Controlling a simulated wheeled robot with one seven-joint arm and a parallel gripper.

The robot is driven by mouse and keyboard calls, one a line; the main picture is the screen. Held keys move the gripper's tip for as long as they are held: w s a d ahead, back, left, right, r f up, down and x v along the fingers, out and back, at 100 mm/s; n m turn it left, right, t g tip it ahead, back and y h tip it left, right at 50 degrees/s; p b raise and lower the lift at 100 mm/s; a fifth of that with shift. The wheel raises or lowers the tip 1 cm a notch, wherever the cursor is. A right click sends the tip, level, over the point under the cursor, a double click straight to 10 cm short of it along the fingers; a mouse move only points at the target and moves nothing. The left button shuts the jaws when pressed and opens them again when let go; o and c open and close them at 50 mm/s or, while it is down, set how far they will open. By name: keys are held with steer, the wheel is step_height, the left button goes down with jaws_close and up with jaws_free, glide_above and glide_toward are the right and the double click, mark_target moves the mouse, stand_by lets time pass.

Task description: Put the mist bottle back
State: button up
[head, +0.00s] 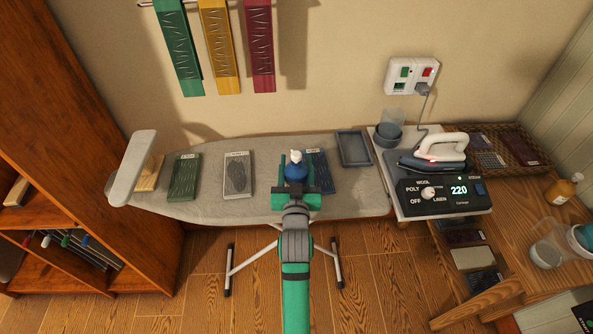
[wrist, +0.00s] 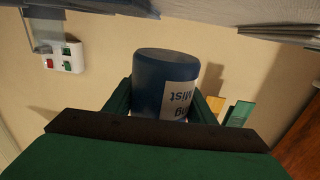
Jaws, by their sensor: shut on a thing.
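The mist bottle (head: 296,172) is dark blue with a white spray top. It is upright over the ironing board (head: 340,198), in front of a dark blue cloth. My gripper (head: 296,181) is shut on the bottle, one finger on each side. In the wrist view, which is upside down, the bottle (wrist: 165,82) sits between the fingers (wrist: 163,100), its white label reading "Mist" partly cut off. A gap shows there between its base and the board, so it appears held above it.
A shallow grey tray (head: 353,148) lies right of the bottle. Folded cloths, one green (head: 184,177) and one grey (head: 237,175), lie left. At right stand a clear cup in a dark holder (head: 388,131), an iron (head: 440,152) and its control unit (head: 443,194).

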steer(key=shift+w+d+f, duration=0.1)
steer(key=shift+w+f, duration=0.75)
steer(key=shift+f, duration=1.6)
steer(key=shift+f, duration=0.1)
steer(key=o, duration=1.4)
steer(key=shift+s, duration=0.15)
